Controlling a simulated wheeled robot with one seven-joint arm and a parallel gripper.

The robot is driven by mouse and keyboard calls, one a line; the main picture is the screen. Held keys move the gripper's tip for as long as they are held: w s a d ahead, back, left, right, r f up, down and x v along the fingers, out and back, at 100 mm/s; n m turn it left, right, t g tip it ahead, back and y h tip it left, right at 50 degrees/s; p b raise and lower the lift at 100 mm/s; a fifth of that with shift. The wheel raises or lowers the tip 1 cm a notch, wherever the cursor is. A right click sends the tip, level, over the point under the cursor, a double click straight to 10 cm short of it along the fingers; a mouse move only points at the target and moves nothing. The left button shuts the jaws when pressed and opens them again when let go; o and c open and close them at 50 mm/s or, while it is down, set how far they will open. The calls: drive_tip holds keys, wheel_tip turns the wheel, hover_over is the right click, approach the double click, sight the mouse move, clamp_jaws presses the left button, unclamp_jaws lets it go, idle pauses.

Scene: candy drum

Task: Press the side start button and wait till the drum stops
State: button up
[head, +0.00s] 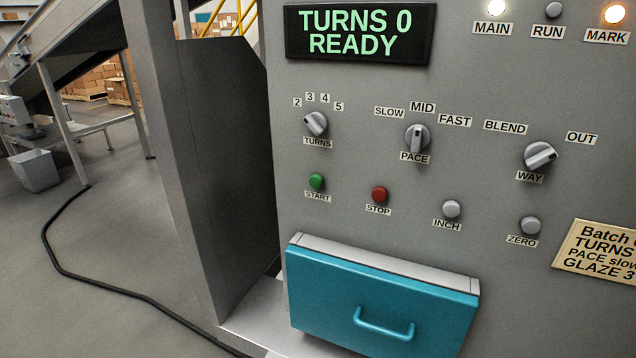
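A grey control panel (360,170) fills the right of the head view. A green button labelled START (316,181) is on its front, left of a red STOP button (379,194). I cannot tell whether this is the side start button; no other button marked START shows. The display (360,32) reads "TURNS 0 READY". The MAIN lamp (496,8) and the MARK lamp (614,13) are lit; the RUN lamp (554,10) is dark. The drum is not visible. My gripper is not in view.
TURNS (316,123), PACE (417,137) and WAY (540,155) knobs sit above INCH (451,209) and ZERO (530,225) buttons. A teal drawer (380,300) juts out below. A black cable (100,284) crosses the open floor at left, near a grey bin (36,171).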

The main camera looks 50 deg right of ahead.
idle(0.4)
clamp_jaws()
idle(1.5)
